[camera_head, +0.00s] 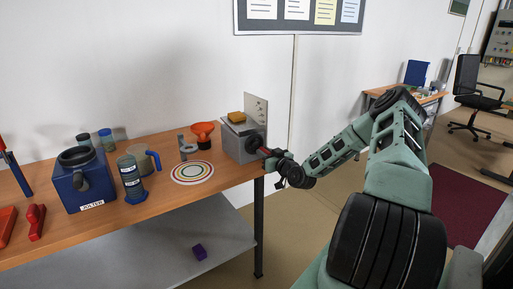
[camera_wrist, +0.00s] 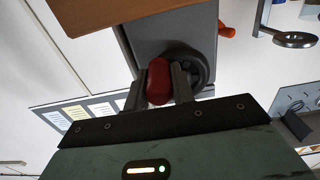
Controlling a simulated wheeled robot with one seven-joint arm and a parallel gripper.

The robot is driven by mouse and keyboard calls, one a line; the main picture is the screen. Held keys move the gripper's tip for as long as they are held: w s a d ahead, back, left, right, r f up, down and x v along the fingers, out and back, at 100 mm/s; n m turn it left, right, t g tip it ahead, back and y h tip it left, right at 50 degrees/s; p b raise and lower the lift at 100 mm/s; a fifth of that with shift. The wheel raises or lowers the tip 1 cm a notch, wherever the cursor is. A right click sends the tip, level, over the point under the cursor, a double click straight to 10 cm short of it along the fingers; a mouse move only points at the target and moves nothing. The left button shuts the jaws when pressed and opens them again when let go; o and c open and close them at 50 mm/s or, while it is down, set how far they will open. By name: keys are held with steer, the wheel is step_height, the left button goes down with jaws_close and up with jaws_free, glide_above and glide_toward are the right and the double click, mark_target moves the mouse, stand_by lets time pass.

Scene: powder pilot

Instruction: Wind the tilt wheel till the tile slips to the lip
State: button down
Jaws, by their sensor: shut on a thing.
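A grey box (camera_head: 237,140) stands at the right end of the wooden bench, with a dark tilt wheel (camera_head: 255,143) on its side facing my arm. A yellow-orange block, perhaps the tile (camera_head: 236,117), lies on top of the box; whether it touches a lip is too small to tell. My gripper (camera_head: 270,153) is at the wheel. In the wrist view, its fingers (camera_wrist: 160,84) are shut on a red knob (camera_wrist: 158,76) beside the dark wheel (camera_wrist: 196,66). The grey box (camera_wrist: 165,28) shows behind the knob, and the block is not visible there.
An upright pale plate (camera_head: 257,112) stands behind the box. An orange funnel (camera_head: 203,130), a ringed mat (camera_head: 192,173), a blue-based cylinder (camera_head: 131,178) and a blue pot (camera_head: 82,180) are left along the bench (camera_head: 170,206).

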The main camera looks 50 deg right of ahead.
steer(key=shift+d+r, duration=0.1)
steer(key=shift+r, duration=0.6)
steer(key=shift+w+r, duration=0.1)
steer(key=shift+r, duration=0.2)
steer(key=c, duration=1.3)
jaws_free()
steer(key=shift+d+f, duration=0.1)
steer(key=shift+f, duration=0.05)
steer(key=shift+s, duration=0.2)
